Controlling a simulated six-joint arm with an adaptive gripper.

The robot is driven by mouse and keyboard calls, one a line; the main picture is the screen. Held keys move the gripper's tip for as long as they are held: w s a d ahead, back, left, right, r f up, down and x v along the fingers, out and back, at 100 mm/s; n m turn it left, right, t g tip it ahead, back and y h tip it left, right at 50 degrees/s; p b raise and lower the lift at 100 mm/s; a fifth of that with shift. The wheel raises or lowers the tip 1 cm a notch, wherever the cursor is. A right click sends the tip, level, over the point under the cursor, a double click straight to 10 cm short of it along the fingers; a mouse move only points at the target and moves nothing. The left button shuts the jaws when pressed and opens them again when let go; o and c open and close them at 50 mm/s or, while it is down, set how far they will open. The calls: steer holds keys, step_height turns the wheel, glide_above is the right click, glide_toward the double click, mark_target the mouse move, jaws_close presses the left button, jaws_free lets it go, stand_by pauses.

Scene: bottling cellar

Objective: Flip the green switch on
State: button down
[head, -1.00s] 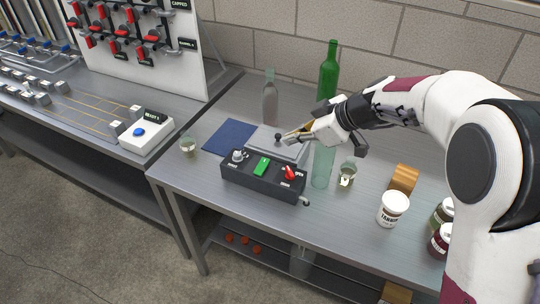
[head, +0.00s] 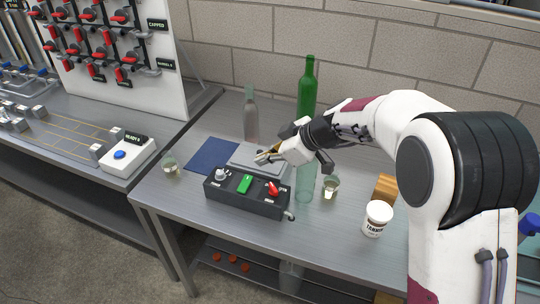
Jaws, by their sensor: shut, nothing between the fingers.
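The green switch (head: 244,184) sits in the middle of the top of a dark control box (head: 245,201) on the metal table. A grey switch (head: 221,174) is to its left and a red switch (head: 273,188) to its right. I cannot tell whether the green switch is on or off. My gripper (head: 259,158) is shut and empty, above the grey plate behind the box. It is behind and a little right of the green switch in the head view, apart from it.
A clear glass bottle (head: 305,180) stands right of the box, beside my wrist. A green bottle (head: 307,90) and a pale bottle (head: 251,118) stand behind. A small glass (head: 331,186) and a white jar (head: 376,218) are to the right. A blue cloth (head: 212,155) lies left.

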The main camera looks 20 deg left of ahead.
mark_target(243, 179)
steer(key=x, duration=0.5)
steer(key=shift+a+f, duration=0.2)
steer(key=shift+f, duration=0.05)
steer(key=shift+w+f, duration=0.2)
steer(key=shift+f, duration=0.8)
steer(key=shift+w+f, duration=0.15)
steer(key=shift+f, duration=0.85)
steer(key=shift+w+f, duration=0.2)
steer(key=shift+f, duration=0.2)
steer(key=shift+s+r, duration=0.1)
steer(key=shift+s, duration=0.1)
steer(key=shift+s+r, duration=0.25)
steer(key=shift+s, duration=0.3)
